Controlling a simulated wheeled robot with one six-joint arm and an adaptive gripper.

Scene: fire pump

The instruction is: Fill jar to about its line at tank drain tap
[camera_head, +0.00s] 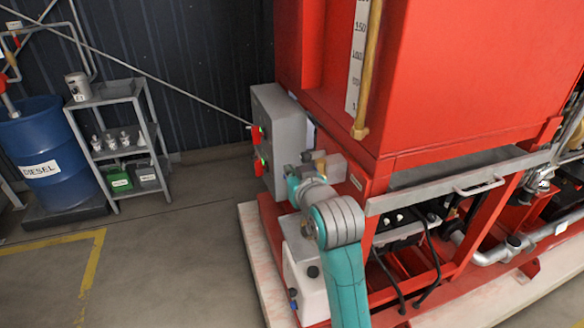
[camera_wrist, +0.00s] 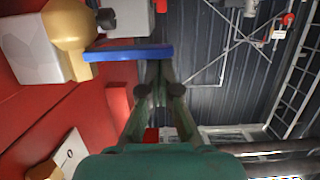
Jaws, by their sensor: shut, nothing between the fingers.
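The drain tap shows in the wrist view as a brass body (camera_wrist: 70,22) with a blue lever (camera_wrist: 125,53) reaching across the picture. My gripper (camera_wrist: 160,75) is shut and empty, its fingertips at the lever's far end; I cannot tell whether they touch it. In the head view my gripper is mostly hidden behind my wrist, near the brass tap (camera_head: 319,158) below the red tank (camera_head: 470,70). Several small clear jars (camera_head: 110,140) stand on the grey rack's middle shelf. No jar can be made out under the tap, and no fill line is readable.
A grey control box (camera_head: 277,120) with red handles stands just left of the tap. The grey rack (camera_head: 110,95) and a blue diesel drum (camera_head: 42,150) are at the far left. The floor between rack and pump skid is clear.

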